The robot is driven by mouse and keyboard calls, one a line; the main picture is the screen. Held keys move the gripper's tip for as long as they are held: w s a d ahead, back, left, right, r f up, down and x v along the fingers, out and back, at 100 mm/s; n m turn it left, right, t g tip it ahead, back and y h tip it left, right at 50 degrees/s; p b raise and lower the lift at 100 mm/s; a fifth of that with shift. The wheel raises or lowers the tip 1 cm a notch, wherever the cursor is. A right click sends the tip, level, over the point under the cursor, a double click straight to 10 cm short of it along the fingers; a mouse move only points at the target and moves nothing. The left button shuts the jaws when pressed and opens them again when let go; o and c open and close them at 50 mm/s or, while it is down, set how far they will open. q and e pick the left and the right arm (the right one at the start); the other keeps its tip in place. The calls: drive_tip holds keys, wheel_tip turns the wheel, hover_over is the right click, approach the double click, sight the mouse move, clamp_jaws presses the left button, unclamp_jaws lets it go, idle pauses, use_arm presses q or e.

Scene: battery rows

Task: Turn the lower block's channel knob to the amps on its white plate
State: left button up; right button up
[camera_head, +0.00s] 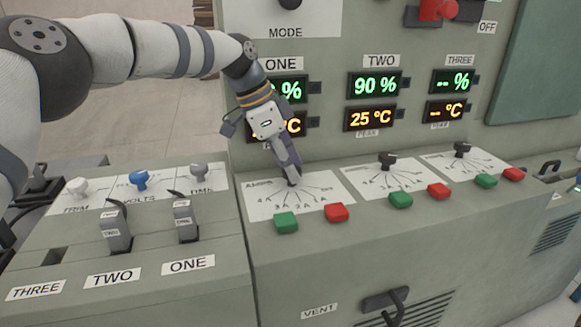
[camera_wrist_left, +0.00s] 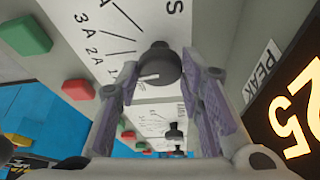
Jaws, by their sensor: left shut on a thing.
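My left gripper (camera_head: 291,178) reaches down to the white plate (camera_head: 262,208) under the ONE readouts (camera_head: 290,88). It is shut on that plate's dark knob, which the fingers mostly hide in the head view. In the left wrist view the round knob (camera_wrist_left: 160,64) sits between the two fingertips, with a pale pointer line toward the left; its exact setting is hard to read. Amp marks, 3A and 2A among them, fan out beside it. The ONE percent figure is partly covered by my gripper. TWO (camera_head: 375,84) reads 90 % and 25 °C; THREE (camera_head: 453,81) shows dashes. My right gripper is out of view.
Plates TWO and THREE carry black knobs (camera_head: 387,161) and (camera_head: 462,149). Green (camera_head: 286,222) and red (camera_head: 337,212) buttons line the desk's front edge, close to the plates. Left are the meter knobs, a blue one (camera_head: 139,180) among them, and levers (camera_head: 185,218).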

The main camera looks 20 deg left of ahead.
sight(275, 185)
use_arm(q)
drive_tip(key=shift+f+m, duration=0.15)
drive_tip(key=shift+m, duration=0.35)
drive_tip(key=shift+g+b, duration=0.3)
drive_tip(key=o, duration=1.1)
drive_tip(key=v, duration=0.7)
drive_tip(key=shift+a+r, duration=0.15)
drive_tip(key=shift+r, duration=0.15)
